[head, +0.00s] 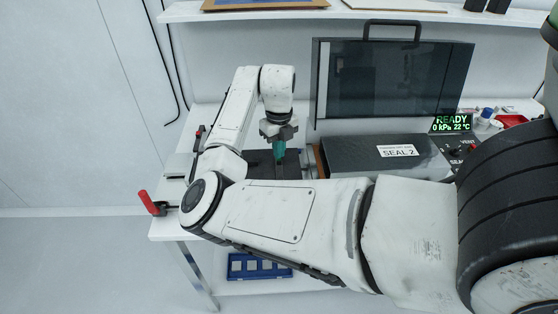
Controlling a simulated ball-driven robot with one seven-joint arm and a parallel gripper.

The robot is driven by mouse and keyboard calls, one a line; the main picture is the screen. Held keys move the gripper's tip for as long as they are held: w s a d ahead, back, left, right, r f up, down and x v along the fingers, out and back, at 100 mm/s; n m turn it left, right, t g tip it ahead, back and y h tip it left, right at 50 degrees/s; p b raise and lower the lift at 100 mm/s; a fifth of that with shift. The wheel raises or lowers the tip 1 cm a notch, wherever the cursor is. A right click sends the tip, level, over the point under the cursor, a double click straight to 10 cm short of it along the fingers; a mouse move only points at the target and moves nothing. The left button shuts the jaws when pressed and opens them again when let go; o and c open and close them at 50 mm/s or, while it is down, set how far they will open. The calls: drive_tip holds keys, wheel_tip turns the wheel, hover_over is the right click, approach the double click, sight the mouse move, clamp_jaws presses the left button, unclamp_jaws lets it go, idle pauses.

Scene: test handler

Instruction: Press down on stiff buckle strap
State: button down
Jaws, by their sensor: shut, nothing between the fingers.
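My gripper (280,155) points down at the middle left of the table, its teal fingers together with nothing seen between them. Its tips are at or just above a dark flat fixture (257,168); I cannot tell whether they touch. I cannot make out a buckle strap there; my arm and gripper cover part of that area. A grey box (355,160) labelled "SEAL 2" stands just right of my gripper.
A dark transparent panel (390,80) with a handle stands raised behind the box. A green display (451,123) reads READY, 0 kPa, 22 °C. A red-handled clamp (149,203) sits at the table's left edge. A blue tray (258,267) lies below. Small bottles and a red bin (512,121) are right.

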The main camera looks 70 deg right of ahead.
drive_tip(key=shift+r+p, duration=1.9)
drive_tip(key=shift+r, duration=1.15)
